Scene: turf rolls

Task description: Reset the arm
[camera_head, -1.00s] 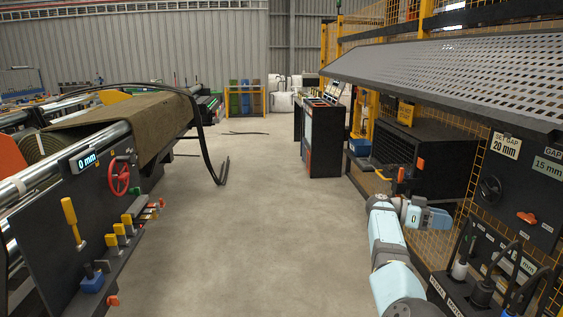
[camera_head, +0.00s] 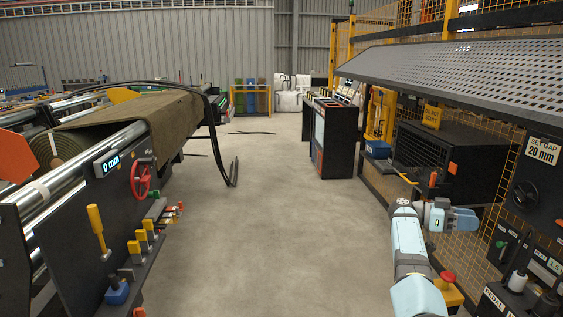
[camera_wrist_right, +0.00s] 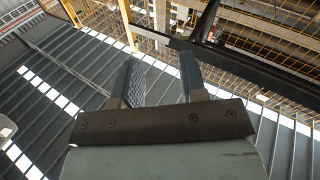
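My right arm (camera_head: 409,250) comes up from the bottom right in the head view, its pale blue links raised in front of the rack. My right gripper (camera_head: 442,176) is small and dark against the black cabinet there, pointing upward. In the right wrist view, the two grey fingers of the right gripper (camera_wrist_right: 158,78) stand well apart with nothing between them. Beyond them are the roof and steel frames. My left arm and left gripper are not in the head view.
A roller machine with a turf roll (camera_head: 62,148) and red handwheel (camera_head: 141,179) stands at left. At right are a black cabinet (camera_head: 470,160), a sloping perforated panel (camera_head: 480,75) and a red button (camera_head: 447,277). A console (camera_head: 332,135) stands ahead.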

